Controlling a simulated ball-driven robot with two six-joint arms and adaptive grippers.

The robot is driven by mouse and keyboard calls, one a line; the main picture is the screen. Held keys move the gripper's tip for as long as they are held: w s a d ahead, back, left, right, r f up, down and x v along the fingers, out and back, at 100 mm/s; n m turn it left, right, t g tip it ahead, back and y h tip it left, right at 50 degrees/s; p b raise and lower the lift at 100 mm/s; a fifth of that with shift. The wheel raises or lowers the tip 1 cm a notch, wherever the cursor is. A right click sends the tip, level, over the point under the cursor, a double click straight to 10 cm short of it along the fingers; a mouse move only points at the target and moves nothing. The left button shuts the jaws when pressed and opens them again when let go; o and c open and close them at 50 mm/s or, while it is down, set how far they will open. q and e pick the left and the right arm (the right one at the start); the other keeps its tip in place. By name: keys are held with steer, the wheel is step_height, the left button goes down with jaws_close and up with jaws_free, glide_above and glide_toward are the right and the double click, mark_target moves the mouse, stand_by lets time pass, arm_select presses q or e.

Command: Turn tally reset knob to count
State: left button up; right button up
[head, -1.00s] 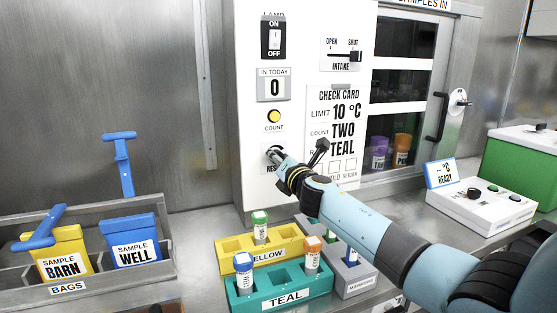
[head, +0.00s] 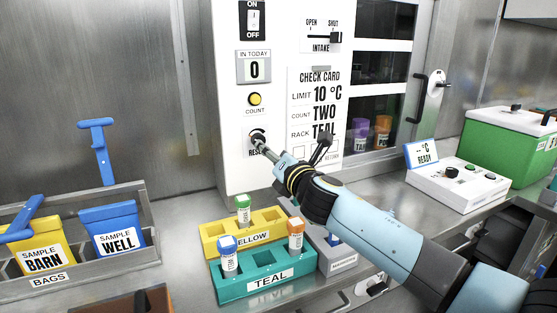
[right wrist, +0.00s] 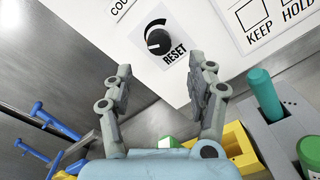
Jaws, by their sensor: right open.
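The black reset knob (head: 257,137) is on the white panel (head: 232,100), below the yellow count button (head: 254,99) and the counter (head: 254,69), which reads 0. In the right wrist view the knob (right wrist: 160,40) shows whole, with a white pointer mark and a curved black scale beside it. My right gripper (right wrist: 163,85) is open, its two fingers apart below the knob and not around it. In the head view the right gripper (head: 264,147) is close to the knob and partly covers the RESET label. My left gripper is not in view.
A yellow rack (head: 215,238) and a teal rack (head: 232,290) with capped tubes stand on the counter below the arm. A bin with blue and yellow sample bags (head: 115,232) is at left. A white device (head: 455,190) and green box (head: 510,150) are at right.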

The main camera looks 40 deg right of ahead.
steer(key=shift+v, duration=1.9)
